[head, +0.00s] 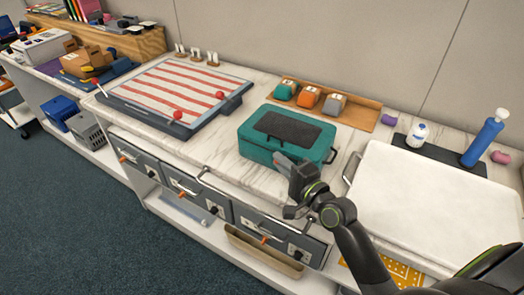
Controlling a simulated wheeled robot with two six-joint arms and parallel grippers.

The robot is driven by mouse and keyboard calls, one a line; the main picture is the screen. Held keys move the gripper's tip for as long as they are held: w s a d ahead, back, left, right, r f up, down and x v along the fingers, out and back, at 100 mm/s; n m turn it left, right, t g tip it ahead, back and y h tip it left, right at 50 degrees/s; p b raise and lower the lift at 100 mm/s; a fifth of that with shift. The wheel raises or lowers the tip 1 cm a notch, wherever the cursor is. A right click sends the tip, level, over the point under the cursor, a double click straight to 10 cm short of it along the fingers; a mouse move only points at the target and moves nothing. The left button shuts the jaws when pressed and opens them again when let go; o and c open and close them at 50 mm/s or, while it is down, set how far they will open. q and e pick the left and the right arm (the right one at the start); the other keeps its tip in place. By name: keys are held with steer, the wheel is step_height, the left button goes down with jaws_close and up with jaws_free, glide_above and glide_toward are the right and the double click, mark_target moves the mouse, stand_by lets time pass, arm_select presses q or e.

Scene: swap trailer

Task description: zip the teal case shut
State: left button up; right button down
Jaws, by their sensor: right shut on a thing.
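The teal case (257,149) lies on the marble-look counter with a dark panel (288,128) on its top. Its lid looks down, but how far the zip runs is too small to tell. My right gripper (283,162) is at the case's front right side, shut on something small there. It looks like the zip pull, though the jaws hide it. My left gripper is not in view.
A red-and-white striped board (172,88) lies left of the case. A wooden tray (362,113) with small coloured blocks stands behind it. A large white tray (432,205) is on the right, near a blue bottle (483,142). Drawers (197,192) are below the counter.

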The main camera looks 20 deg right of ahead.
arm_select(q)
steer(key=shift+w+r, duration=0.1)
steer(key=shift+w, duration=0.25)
arm_select(e)
steer(key=s+d, duration=0.4)
steer(key=s, duration=0.1)
steer(key=shift+s, duration=0.1)
steer(key=c, duration=1.5)
jaws_free()
steer(key=shift+d, duration=0.1)
steer(key=shift+o, duration=0.2)
